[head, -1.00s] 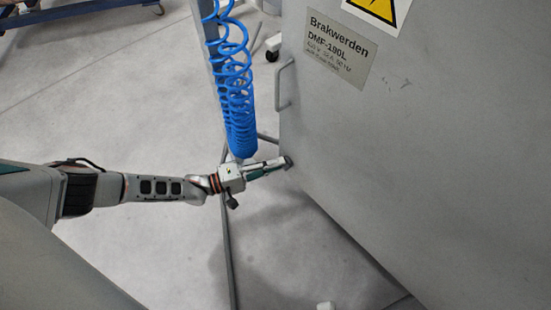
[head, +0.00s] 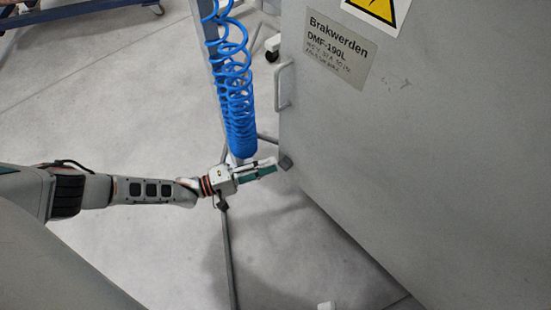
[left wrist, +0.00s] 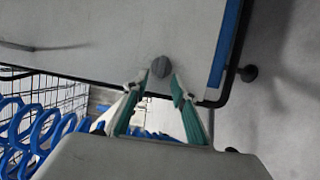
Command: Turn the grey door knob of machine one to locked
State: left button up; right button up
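The grey door knob (head: 285,162) sits at the left edge of the large grey machine door, below its handle. In the left wrist view it is a round, dark grey disc (left wrist: 161,67) on a pale panel. My left gripper (head: 275,167) is just left of the knob in the head view. In the left wrist view, its teal-padded fingers (left wrist: 160,84) are parted, with the knob just beyond and between the tips. Nothing is held. The knob's marking, if any, is too small to read. My right gripper is not in view.
The machine door (head: 430,150) bears a Brakwerden DMF-190L label (head: 340,48) and a bar handle (head: 284,86). A blue coiled hose (head: 236,100) hangs close behind my left gripper. A second dark round part (left wrist: 248,73) shows right of the panel. Floor left is open.

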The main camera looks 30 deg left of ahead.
pick_arm(q)
jog(key=v, duration=0.9)
jog(key=shift+w, duration=0.1)
